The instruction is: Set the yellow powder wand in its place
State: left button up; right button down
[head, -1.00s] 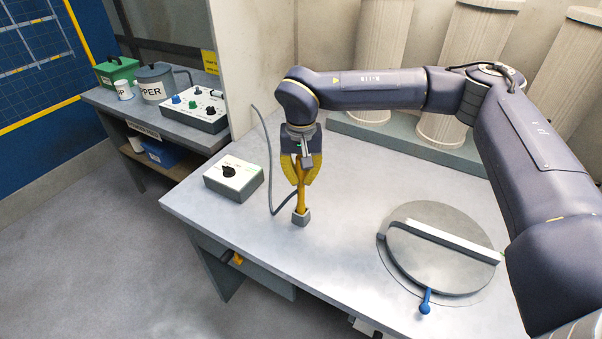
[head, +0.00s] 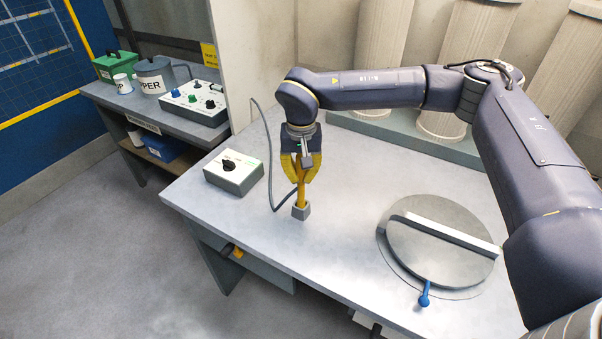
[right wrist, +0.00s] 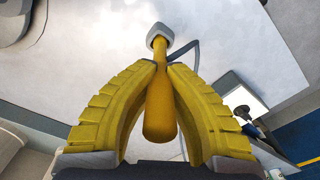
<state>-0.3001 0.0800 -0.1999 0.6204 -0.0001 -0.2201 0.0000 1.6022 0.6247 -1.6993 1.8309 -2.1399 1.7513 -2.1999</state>
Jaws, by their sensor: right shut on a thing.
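My right gripper (head: 300,172) has yellow fingers and is shut on the yellow powder wand (head: 301,197), which stands nearly upright over the table, left of its middle. A grey block-like piece (head: 300,211) is at the wand's lower end, at or close to the tabletop; I cannot tell if they touch. In the right wrist view the wand (right wrist: 160,105) lies between the fingertips (right wrist: 161,68), its grey end (right wrist: 174,37) pointing away. A grey cable (head: 270,150) runs by the wand. My left gripper is not in view.
A control box (head: 234,172) with a black knob stands left of the wand. A round turntable (head: 440,262) with a pale bar and blue handle is at the right. Pale columns (head: 372,65) stand behind. The tabletop between wand and turntable is clear.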

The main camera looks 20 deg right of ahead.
jog(key=c, duration=1.5)
grip_release()
jog(key=r, duration=1.2)
jog(key=shift+s, duration=0.2)
jog(key=shift+a, duration=0.1)
